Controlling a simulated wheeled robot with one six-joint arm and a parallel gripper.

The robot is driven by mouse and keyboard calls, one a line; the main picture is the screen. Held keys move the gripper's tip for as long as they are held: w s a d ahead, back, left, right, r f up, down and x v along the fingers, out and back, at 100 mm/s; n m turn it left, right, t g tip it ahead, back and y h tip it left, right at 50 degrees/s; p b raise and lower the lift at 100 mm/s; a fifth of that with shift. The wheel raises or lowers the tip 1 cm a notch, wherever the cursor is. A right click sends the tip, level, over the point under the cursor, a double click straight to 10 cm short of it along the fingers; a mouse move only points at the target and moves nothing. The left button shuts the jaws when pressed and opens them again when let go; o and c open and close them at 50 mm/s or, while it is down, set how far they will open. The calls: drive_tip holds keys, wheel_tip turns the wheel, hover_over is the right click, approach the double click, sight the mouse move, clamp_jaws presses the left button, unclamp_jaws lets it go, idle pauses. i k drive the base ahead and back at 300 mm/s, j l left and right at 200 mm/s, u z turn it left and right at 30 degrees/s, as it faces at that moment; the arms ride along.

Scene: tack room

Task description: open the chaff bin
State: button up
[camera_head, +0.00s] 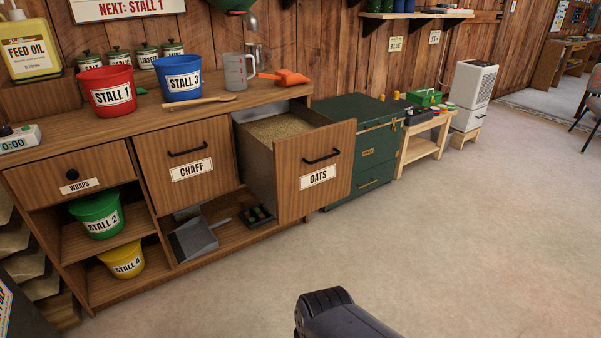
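The chaff bin (189,161) is a wooden front labelled CHAFF, set in the cabinet under the countertop. It is closed, its front in line with the cabinet face. Its dark bar handle (188,152) sits above the label. The oats bin (317,172), just to its right, stands pulled far out, with pale grain (278,129) inside. A dark rounded part of my arm shows at the bottom edge, well in front of the cabinet. My gripper's fingers are not in view.
The open oats bin juts into the room beside the chaff bin. On the counter stand a red bucket (107,91), a blue bucket (181,79) and a wooden spoon (199,101). A dustpan (194,240) lies below the chaff bin. The floor in front is clear.

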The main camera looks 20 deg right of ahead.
sight(185, 164)
drive_tip(key=i+l+u, duration=0.15)
drive_tip(key=i, duration=0.4)
drive_tip(key=i+l+u, duration=0.15)
drive_tip(key=i, duration=0.35)
